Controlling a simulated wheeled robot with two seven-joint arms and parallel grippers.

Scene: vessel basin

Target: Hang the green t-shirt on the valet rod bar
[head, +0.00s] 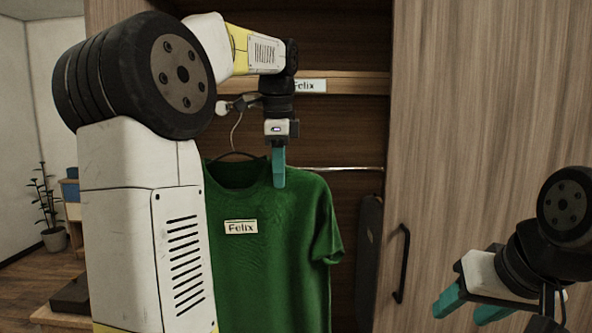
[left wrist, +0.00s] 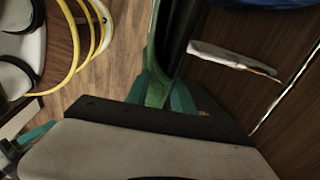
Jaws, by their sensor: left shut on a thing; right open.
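The green t-shirt (head: 270,245) hangs upright on a dark hanger (head: 236,155), with a "Felix" label on its chest. My left gripper (head: 279,180) is shut on the t-shirt near its collar and shoulder; the left wrist view shows green cloth (left wrist: 157,92) between the fingers. A short pale bar with a round knob (head: 223,108), apparently the valet rod bar, shows above the collar, partly hidden by my left arm. The hanger's thin hook (head: 237,130) rises to this bar; I cannot tell if it rests on it. My right gripper (head: 465,306) is open and empty at lower right.
A wooden wardrobe stands behind, with a "Felix" label (head: 309,86) on its shelf edge. A thin metal rail (head: 345,169) crosses inside, behind the shirt. A wooden door (head: 480,110) with a black handle (head: 402,265) is at right. A potted plant (head: 53,215) stands far left.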

